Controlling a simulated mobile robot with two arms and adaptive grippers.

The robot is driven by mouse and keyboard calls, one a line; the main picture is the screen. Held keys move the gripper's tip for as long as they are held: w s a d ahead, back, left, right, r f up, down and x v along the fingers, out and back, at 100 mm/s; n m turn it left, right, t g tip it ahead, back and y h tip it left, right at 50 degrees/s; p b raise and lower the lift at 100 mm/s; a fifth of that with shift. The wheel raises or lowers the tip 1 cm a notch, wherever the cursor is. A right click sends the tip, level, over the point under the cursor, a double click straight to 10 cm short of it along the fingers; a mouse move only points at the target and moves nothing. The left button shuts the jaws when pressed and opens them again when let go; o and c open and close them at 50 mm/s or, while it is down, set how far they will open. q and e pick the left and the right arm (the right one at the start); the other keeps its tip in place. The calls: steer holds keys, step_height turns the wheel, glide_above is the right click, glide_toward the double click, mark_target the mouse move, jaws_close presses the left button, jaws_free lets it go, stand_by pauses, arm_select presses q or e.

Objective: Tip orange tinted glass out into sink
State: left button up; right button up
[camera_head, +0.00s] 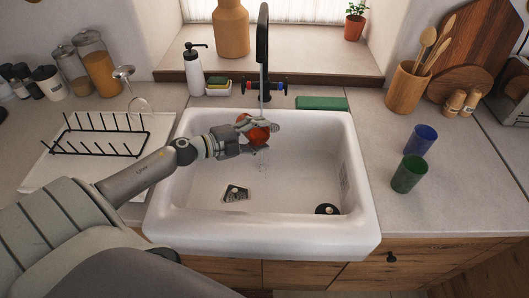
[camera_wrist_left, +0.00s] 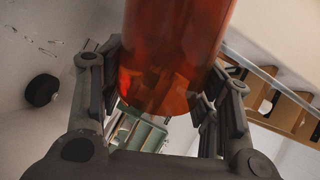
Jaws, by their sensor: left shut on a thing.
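My left gripper (camera_head: 262,136) is over the back part of the white sink (camera_head: 165,215), shut on the orange tinted glass (camera_head: 256,133). In the left wrist view the glass (camera_wrist_left: 172,55) sits between the two fingers, with its rounded base end towards the camera and its other end out of frame. In the head view the fingers partly cover the glass and it looks tipped over; its exact angle and any contents cannot be told. Small clear drops or streaks show in the sink below it. My right gripper is not in view.
A black faucet (camera_head: 263,50) stands just behind the gripper. A dish rack (camera_head: 100,142) is left of the sink. A blue cup (camera_head: 420,140) and a green cup (camera_head: 408,175) stand on the right counter. A soap bottle (camera_head: 194,72) stands behind. The sink's front half holds only small items.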

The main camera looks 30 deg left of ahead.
arm_select(q)
steer(key=shift+s+d, duration=0.15)
steer(key=shift+s, duration=0.1)
steer(key=shift+s+d+r+m, duration=0.1)
steer(key=shift+s+d+m, duration=0.1)
steer(key=shift+m, duration=0.2)
steer(key=shift+d+m+y+p, duration=0.3)
steer(key=shift+m+p, duration=0.1)
steer(key=shift+m, duration=0.3)
stand_by(0.6)
steer(key=shift+m+t+y, duration=0.3)
steer(key=shift+m, duration=0.2)
stand_by(0.5)
steer(key=shift+s+d+m+t+y+p, duration=0.1)
steer(key=shift+d+m+t+y+p, duration=0.1)
steer(key=shift+m, duration=0.45)
steer(key=shift+s+d+m+t+y+p, duration=0.1)
steer(key=shift+d+m+p, duration=0.05)
steer(key=shift+m, duration=0.5)
stand_by(0.9)
